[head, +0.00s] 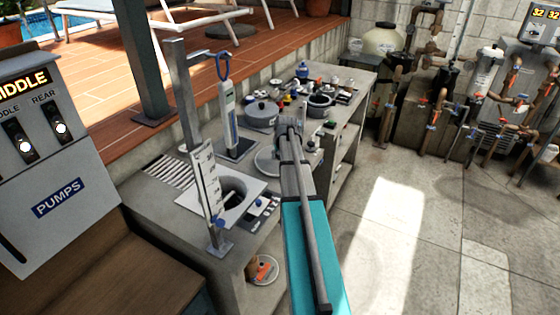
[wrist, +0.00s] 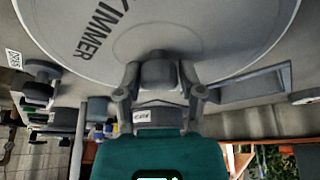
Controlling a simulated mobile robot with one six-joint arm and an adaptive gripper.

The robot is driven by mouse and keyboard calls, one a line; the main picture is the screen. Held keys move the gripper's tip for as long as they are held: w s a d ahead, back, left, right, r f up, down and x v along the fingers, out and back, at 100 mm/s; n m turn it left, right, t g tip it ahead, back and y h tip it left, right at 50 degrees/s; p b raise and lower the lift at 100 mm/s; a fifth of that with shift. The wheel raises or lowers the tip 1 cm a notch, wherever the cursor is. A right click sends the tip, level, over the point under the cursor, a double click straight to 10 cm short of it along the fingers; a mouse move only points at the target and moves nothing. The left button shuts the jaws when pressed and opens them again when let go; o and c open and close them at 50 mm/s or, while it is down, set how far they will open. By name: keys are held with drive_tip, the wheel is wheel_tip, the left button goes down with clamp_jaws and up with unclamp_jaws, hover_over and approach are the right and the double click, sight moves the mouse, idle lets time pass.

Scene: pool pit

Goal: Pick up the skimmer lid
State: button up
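The skimmer lid (wrist: 210,35) is a large pale grey disc with dark "SKIMMER" lettering, and it fills the top of the wrist view. Its raised centre knob (wrist: 158,68) sits between the two fingertips of my gripper (wrist: 158,78). The fingers lean in against both sides of the knob, so the gripper looks shut on it. In the head view the lid (head: 267,162) shows as a pale disc at the counter, partly hidden by my gripper (head: 288,134). Any gap under the lid is hidden.
A white plate with a round dark opening (head: 180,196) is left of the lid. A grey upright post (head: 190,110), a blue-handled tester (head: 228,110) and a grey pot (head: 261,113) stand close by. Several small items crowd the counter's back. Floor at right is open.

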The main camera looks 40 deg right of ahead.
clamp_jaws()
drive_tip(key=shift+r, duration=0.2)
wheel_tip(320, 180, up, 2)
drive_tip(key=p, duration=0.2)
drive_tip(key=shift+r+p, duration=0.1)
drive_tip(key=shift+p, duration=0.2)
drive_tip(key=s+d+r+p, duration=0.6)
drive_tip(key=s+r+p, duration=0.4)
drive_tip(key=s, duration=0.2)
drive_tip(key=shift+s+d+r, duration=0.15)
drive_tip(key=shift+s+r, duration=0.05)
drive_tip(key=shift+s, duration=0.1)
drive_tip(key=shift+f, duration=0.1)
drive_tip(key=shift+f, duration=0.1)
idle(0.4)
